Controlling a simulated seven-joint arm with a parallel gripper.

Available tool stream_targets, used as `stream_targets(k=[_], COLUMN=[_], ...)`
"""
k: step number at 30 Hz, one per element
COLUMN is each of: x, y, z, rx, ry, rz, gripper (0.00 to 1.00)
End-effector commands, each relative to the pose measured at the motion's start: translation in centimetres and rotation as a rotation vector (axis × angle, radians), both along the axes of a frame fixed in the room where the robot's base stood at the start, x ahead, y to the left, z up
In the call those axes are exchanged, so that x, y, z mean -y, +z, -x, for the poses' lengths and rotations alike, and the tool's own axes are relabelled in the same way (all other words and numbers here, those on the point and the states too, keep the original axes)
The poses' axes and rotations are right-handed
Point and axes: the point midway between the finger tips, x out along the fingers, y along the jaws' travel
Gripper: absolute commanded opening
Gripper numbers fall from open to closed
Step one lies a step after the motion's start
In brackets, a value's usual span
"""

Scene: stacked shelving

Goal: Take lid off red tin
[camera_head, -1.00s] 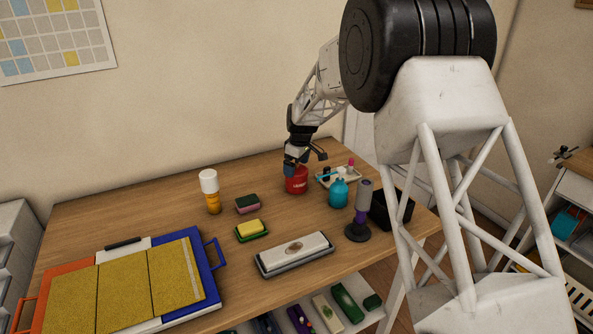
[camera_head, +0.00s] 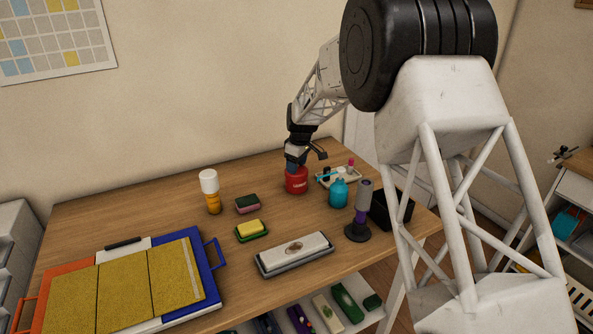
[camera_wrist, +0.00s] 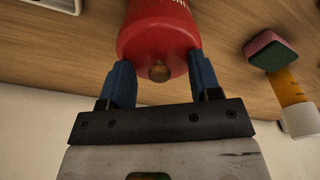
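The red tin (camera_head: 297,184) stands upright on the table, with white lettering on its side. In the wrist view the red tin (camera_wrist: 158,30) shows its top end with a round brown knob (camera_wrist: 159,72) at the middle. My gripper (camera_wrist: 161,70) is above the tin, pointing down. Its two blue fingers are wide apart, one on each side of the tin's top, with the knob between them. They look open; whether they touch the red sides is hard to tell. In the head view my gripper (camera_head: 297,168) partly hides the tin's top.
A teal bottle (camera_head: 338,193), a tray of small items (camera_head: 347,180) and a grey-purple upright tool (camera_head: 361,205) stand right of the tin. A pink-green sponge (camera_head: 247,204) and an orange bottle with white cap (camera_head: 211,190) are to its left. The table behind is clear.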

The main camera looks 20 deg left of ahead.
Motion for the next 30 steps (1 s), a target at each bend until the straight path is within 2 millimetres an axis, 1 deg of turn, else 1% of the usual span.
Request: stream_targets(k=[1, 10, 16, 17, 18, 19, 23, 30], x=[0.1, 0.1, 0.1, 0.1, 0.1, 0.1, 0.1, 0.0], y=[-0.5, -0.8, -0.2, 0.0, 0.3, 0.6, 2.3, 6.2], z=[0.1, 0.2, 0.2, 0.2, 0.2, 0.2, 0.1, 0.1], rx=[-0.005, -0.008, -0.008, -0.008, -0.008, -0.008, -0.006, -0.003], ry=[-0.001, 0.000, 0.000, 0.000, 0.000, 0.000, 0.000, 0.000], rz=[0.003, 0.005, 0.005, 0.005, 0.005, 0.005, 0.003, 0.001], gripper=[0.35, 0.34, 0.33, 0.25, 0.11, 0.00, 0.00, 0.00])
